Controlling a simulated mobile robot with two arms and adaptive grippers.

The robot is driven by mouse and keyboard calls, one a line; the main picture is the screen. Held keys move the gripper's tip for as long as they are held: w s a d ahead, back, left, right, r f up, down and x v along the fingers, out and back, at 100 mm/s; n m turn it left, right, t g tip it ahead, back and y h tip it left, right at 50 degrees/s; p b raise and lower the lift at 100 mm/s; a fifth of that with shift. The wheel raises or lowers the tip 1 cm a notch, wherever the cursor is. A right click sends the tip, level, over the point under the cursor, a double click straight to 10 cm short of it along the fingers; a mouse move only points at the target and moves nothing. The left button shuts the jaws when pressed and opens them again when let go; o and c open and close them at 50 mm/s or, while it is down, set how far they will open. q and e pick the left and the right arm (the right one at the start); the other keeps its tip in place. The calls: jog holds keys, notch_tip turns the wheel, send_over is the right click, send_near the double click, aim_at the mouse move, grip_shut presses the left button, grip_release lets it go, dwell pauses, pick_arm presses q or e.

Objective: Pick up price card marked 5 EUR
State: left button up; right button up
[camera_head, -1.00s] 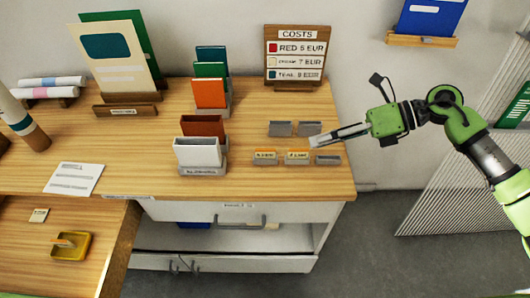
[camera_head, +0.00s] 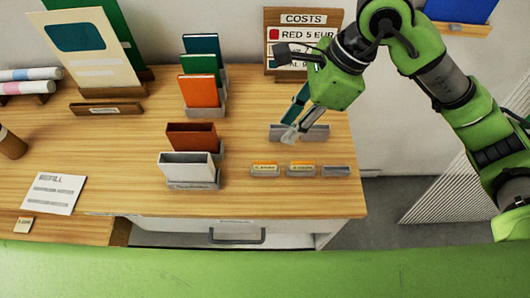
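Two small price cards with orange tops stand in grey holders in the front row on the table: a left card (camera_head: 265,167) and a right card (camera_head: 302,167). Their print is too small to read, so I cannot tell which is marked 5 EUR. A third small card (camera_head: 24,225) lies flat at the lower left, also unreadable. My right gripper (camera_head: 290,134) points down at the grey back-row holders (camera_head: 316,132), behind the cards, partly covering them. Its fingers are seen edge-on, so their opening is unclear. My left gripper is out of view.
An empty-looking grey holder (camera_head: 336,171) ends the front row. The costs sign (camera_head: 303,19) stands behind, partly hidden by my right arm. The wooden table (camera_head: 130,170) is clear around the holders.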

jog(key=p, duration=0.2)
send_over(266, 162)
jog(key=d, duration=0.2)
jog(key=f, duration=0.6)
jog(key=shift+w+d+f, duration=0.15)
jog(key=shift+w+f, duration=0.05)
jog(key=shift+w, duration=0.1)
jog(key=shift+w+f, duration=0.1)
jog(key=shift+f, duration=0.35)
jog(key=p+x, duration=0.1)
jog(key=x, duration=0.1)
jog(key=s+p+x, duration=0.1)
jog(key=x, duration=0.1)
jog(key=shift+w+a+f, duration=0.1)
jog(key=shift+a+f, duration=0.15)
jog(key=shift+f, duration=0.1)
grip_shut()
